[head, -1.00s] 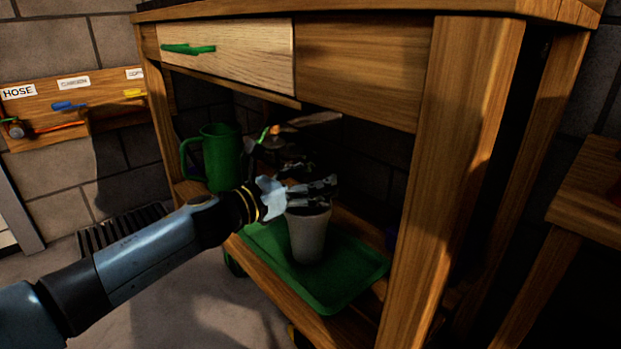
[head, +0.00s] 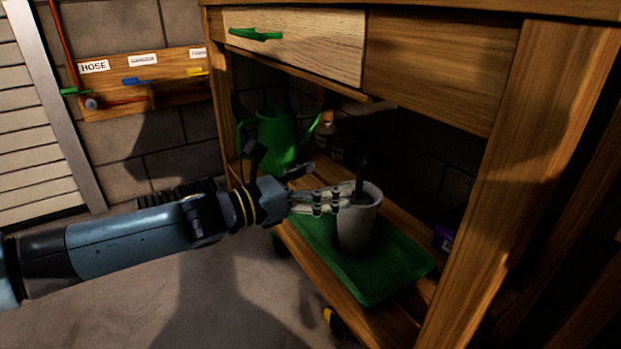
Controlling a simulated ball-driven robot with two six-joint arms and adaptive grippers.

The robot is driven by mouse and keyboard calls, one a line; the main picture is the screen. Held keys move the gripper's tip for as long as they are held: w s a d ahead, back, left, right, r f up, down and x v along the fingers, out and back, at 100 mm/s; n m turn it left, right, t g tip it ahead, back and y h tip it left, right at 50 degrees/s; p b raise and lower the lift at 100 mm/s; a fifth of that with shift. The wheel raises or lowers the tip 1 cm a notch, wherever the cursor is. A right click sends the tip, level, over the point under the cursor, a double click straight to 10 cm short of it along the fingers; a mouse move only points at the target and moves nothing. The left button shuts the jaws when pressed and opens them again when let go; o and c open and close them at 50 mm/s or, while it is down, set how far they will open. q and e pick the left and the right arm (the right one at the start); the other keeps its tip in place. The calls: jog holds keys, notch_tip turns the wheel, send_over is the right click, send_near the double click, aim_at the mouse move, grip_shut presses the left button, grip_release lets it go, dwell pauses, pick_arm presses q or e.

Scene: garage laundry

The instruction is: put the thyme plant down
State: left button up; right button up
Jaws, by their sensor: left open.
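A pale grey pot (head: 358,225), which I take for the thyme plant, stands upright on a green tray (head: 385,292) on the bench's lower shelf. A thin dark upright shape shows at its top; leaves cannot be made out in the shadow. My left gripper (head: 338,201) comes in from the left. It is open, with its fingers at the pot's upper left side by the rim. Whether the fingertips touch the pot I cannot tell. My right gripper is not in view.
A green watering can (head: 277,138) and small bottles (head: 325,135) stand farther back on the shelf. A purple item (head: 444,238) is at the right. The wooden drawer front (head: 300,48) overhangs the shelf, and a thick bench leg (head: 510,190) bounds it on the right.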

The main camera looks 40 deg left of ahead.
pick_arm(q)
jog(key=s+d+f+m+g+y, duration=0.2)
jog(key=s+f+m+g, duration=0.1)
jog(key=s+m, duration=0.5)
jog(key=s+d+f+m+g+y, duration=0.2)
jog(key=s+m, duration=0.7)
jog(key=m, duration=0.5)
jog(key=s+d+f+m+g+y+p, duration=0.1)
jog(key=s+d+f+m+g+y, duration=0.1)
jog(key=s+m, duration=0.7)
notch_tip(320, 180, down, 2)
jog(key=d+m+g, duration=0.1)
jog(key=m+g, duration=0.1)
jog(key=shift+f+g, duration=0.25)
jog(key=shift+g, duration=0.05)
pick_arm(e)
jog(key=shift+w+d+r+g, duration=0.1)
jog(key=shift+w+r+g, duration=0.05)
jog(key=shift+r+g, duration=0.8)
